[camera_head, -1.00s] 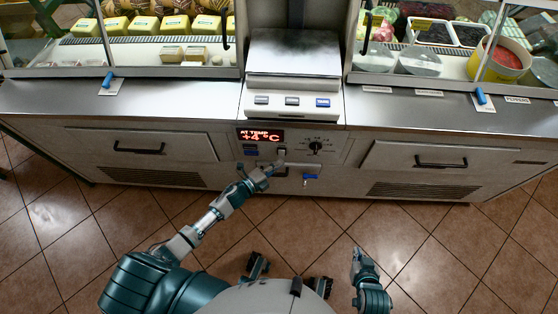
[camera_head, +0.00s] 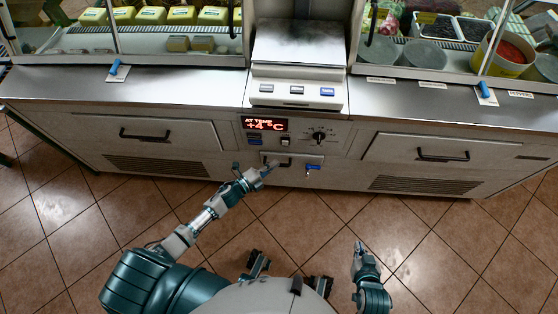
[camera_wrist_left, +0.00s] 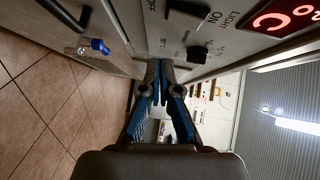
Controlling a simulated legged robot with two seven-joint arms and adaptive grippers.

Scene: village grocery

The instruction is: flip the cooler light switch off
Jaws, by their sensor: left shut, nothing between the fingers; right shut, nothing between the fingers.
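My right gripper (camera_head: 357,248) is shut and empty, low over the floor.
A dial knob (camera_head: 319,135) sits right of the switch. A scale (camera_head: 297,90) stands above the panel. The tiled floor (camera_head: 60,215) is clear.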

